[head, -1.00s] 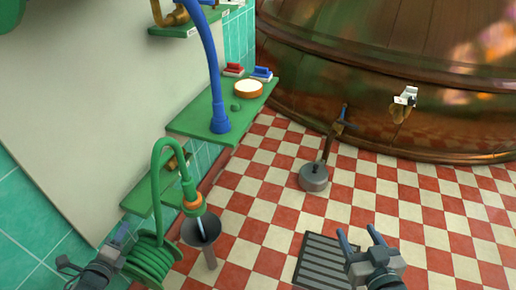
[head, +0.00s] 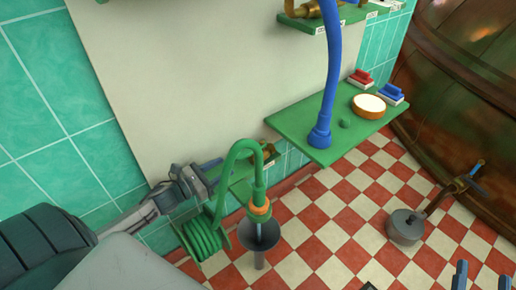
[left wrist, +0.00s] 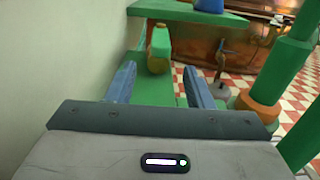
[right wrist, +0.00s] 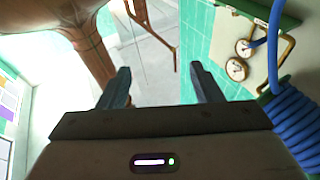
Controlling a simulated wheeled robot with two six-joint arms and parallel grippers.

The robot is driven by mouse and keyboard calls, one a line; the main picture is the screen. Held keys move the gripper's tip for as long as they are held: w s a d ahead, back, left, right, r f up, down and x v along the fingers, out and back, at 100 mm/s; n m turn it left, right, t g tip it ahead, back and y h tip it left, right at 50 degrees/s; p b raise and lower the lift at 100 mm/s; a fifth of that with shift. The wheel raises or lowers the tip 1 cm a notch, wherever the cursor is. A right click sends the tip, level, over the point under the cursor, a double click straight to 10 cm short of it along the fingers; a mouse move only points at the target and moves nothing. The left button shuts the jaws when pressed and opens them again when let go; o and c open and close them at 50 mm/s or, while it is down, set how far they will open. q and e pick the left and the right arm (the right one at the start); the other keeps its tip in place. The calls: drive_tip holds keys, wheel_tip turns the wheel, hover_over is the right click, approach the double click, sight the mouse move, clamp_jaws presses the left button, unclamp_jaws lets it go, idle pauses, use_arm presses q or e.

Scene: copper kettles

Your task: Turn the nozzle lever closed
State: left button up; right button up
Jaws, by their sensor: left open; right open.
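The green hose (head: 229,158) arches over and ends in a nozzle with an orange collar (head: 261,208), pointing down into a grey funnel (head: 259,236). A brass fitting (head: 269,151) sits behind the hose. In the left wrist view a green-handled lever on brass (left wrist: 160,42) stands ahead of my left gripper (left wrist: 158,85), roughly between its fingers in the picture and apart from them. The orange collar (left wrist: 258,110) is to its right. In the head view my left gripper (head: 214,172) is open just left of the hose. My right gripper (head: 482,270) is open and empty at the lower right.
A green hose coil (head: 201,238) hangs below the left gripper. A blue hose (head: 330,80) rises from a green shelf (head: 300,122) with a round brush and red and blue blocks. A grey-based stand (head: 405,227) is on the checkered floor. The right wrist view shows gauges (right wrist: 237,68) and a blue coil (right wrist: 297,120).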

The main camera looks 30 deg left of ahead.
sight(247, 154)
use_arm(q)
drive_tip(key=shift+w+d, duration=0.1)
drive_tip(key=shift+w, duration=0.15)
drive_tip(key=shift+w+d+r, duration=0.15)
drive_tip(key=shift+w+d, duration=0.05)
drive_tip(key=shift+w, duration=0.3)
drive_tip(key=p+x, duration=0.1)
drive_tip(key=x, duration=0.2)
drive_tip(key=shift+w, duration=0.1)
drive_tip(key=p+x, duration=0.1)
drive_tip(key=x, duration=0.4)
drive_tip(key=shift+w+d, duration=0.2)
drive_tip(key=shift+w, duration=0.1)
use_arm(e)
drive_tip(key=s+a+f+g, duration=0.1)
drive_tip(key=s+f+g, duration=0.3)
drive_tip(key=f+g, duration=0.3)
wheel_tip(247, 154, down, 4)
drive_tip(key=shift+f+m, duration=0.2)
drive_tip(key=shift+m, duration=0.1)
use_arm(q)
drive_tip(key=shift+c, duration=0.2)
clamp_jaws()
